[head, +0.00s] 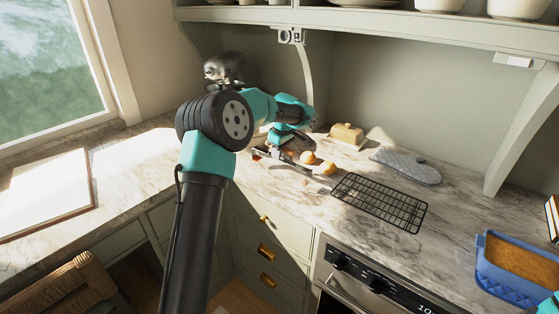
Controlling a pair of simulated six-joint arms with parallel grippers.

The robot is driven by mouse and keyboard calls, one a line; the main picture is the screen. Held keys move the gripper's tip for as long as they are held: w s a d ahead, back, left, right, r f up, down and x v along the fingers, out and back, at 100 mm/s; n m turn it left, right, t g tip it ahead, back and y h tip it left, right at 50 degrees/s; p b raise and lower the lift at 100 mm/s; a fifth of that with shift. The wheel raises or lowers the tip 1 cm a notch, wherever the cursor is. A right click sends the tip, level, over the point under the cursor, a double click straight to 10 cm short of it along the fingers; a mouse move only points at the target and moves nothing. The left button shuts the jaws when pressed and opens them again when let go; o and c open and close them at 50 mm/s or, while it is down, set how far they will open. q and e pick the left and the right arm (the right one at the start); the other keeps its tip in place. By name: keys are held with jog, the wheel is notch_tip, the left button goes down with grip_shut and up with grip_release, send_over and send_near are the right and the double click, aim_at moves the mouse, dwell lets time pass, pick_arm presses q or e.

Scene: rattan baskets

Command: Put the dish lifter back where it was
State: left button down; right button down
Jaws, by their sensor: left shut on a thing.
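My left arm reaches across the counter to the back corner. My left gripper (287,152) is low over the counter there, beside the small round golden-brown items. It is shut on a thin, greyish metal tool, which I take to be the dish lifter (306,165). The tool is small in this view and partly hidden by the gripper, so I cannot tell whether it touches the counter. My right gripper does not show; only a bit of teal of my right arm is at the bottom right corner.
Round golden-brown items (328,168) lie close by the gripper. A butter dish (347,134), a grey oven mitt (408,166) and a black wire rack (380,201) are on the counter. A blue baking dish (508,283) stands at right. The shelf (390,30) overhangs the back.

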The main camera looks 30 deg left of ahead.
pick_arm(q)
jog(key=shift+f, duration=1.75)
jog(key=shift+f, duration=0.1)
jog(key=c, duration=0.9)
grip_release()
jog(key=r, duration=0.4)
jog(key=d+r, duration=0.1)
jog(key=r, duration=0.7)
jog(key=shift+s+d, duration=0.15)
jog(key=shift+d, duration=0.25)
